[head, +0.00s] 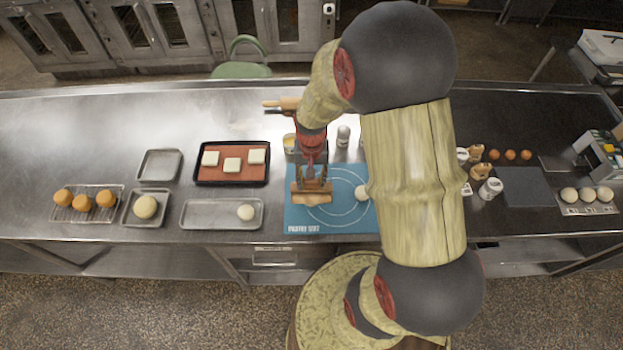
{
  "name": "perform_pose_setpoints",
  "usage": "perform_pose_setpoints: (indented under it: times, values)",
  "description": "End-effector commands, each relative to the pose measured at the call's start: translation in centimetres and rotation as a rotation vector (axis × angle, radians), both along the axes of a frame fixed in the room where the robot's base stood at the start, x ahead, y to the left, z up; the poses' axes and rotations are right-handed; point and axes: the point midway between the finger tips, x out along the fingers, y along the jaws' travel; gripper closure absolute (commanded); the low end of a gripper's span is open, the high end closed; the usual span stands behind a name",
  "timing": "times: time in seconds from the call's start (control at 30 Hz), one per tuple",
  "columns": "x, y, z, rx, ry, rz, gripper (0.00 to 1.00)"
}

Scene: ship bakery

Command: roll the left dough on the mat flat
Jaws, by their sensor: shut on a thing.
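A blue pastry mat (296,213) with white rings lies on the steel counter. My gripper (312,184) points down over the left part of the mat and is shut on a short wooden roller (312,198). The roller lies crosswise, low over the mat; I cannot tell whether it touches anything beneath. No left dough shows; the roller and gripper cover that part of the mat.
A black tray (198,183) with white squares stands left of the mat, and a grey tray (190,222) with a dough ball in front of it. A wooden-handled tool (280,105) lies behind. Jars and shakers (343,135) stand close behind the mat.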

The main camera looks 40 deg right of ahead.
Motion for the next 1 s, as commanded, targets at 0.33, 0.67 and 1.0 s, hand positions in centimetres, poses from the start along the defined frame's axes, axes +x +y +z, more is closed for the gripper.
perform_pose_setpoints:
  times: [0.33,0.67,1.0]
  values:
    - [0.04,-0.01,-0.46,-0.001,-0.001,0.0,0.87]
    - [0.01,0.01,-0.76,0.0,0.0,0.0,0.87]
    - [-0.74,0.49,-0.77,0.001,0.001,0.0,0.87]
